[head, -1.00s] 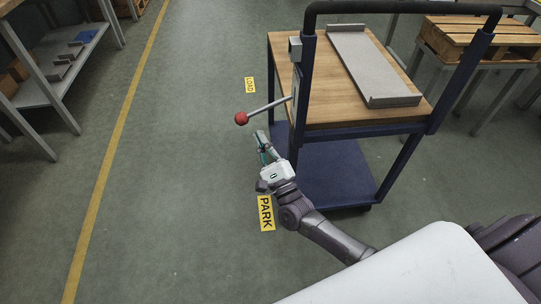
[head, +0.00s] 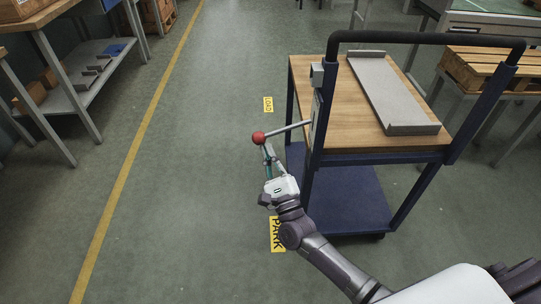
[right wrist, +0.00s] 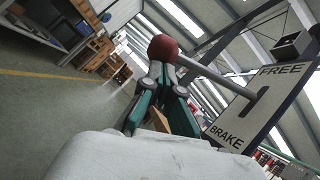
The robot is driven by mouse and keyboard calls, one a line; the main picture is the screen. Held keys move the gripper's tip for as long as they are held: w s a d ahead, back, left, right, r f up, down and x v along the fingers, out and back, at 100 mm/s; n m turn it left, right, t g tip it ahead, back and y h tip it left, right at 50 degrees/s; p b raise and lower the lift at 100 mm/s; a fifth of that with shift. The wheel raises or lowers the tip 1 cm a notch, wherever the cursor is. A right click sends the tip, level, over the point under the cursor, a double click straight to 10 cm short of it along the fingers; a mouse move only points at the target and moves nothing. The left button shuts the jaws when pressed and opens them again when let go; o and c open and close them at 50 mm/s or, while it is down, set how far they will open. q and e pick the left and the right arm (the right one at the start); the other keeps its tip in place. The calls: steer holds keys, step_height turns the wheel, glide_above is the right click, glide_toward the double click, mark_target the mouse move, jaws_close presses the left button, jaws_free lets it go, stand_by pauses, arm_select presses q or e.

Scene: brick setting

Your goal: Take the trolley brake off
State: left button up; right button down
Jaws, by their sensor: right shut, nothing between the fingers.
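The trolley (head: 335,157) has a wooden top, a blue lower shelf and a black push handle. A grey brake lever (head: 285,130) with a red ball knob (head: 258,138) sticks out from its left post. In the right wrist view the lever (right wrist: 215,73) comes out of a white plate (right wrist: 258,100) marked FREE above and BRAKE below. My right gripper (head: 268,154) is shut and empty just below the knob. In the right wrist view its fingertips (right wrist: 163,73) are right under the red knob (right wrist: 163,47); whether they touch it I cannot tell. My left gripper is not in view.
A grey metal tray (head: 390,95) lies on the trolley top. Yellow floor signs read LOAD (head: 268,104) and PARK (head: 277,234). A shelf rack (head: 85,92) stands at left beyond a yellow line (head: 140,140). A pallet table (head: 490,72) stands at right. The floor left of the trolley is clear.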

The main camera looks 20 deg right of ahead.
steer(key=r+m+h+b, duration=0.1)
steer(key=a+r+m+h+b, duration=0.1)
steer(key=m, duration=0.1)
steer(key=r+m+t+h, duration=0.1)
steer(key=m, duration=0.1)
steer(key=shift+w+a+h+b, duration=0.25)
steer(key=shift+a+h+b, duration=0.15)
arm_select(q)
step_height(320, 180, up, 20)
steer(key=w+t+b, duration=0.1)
steer(key=b, duration=0.1)
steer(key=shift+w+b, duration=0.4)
arm_select(e)
step_height(320, 180, up, 8)
steer(key=m+g+h, duration=0.2)
steer(key=m+h, duration=0.5)
steer(key=m, duration=0.3)
glide_above(260, 142)
steer(key=shift+s+a+f, duration=0.2)
steer(key=shift+s+a, duration=0.05)
steer(key=shift+a, duration=0.05)
steer(key=shift+r, duration=0.15)
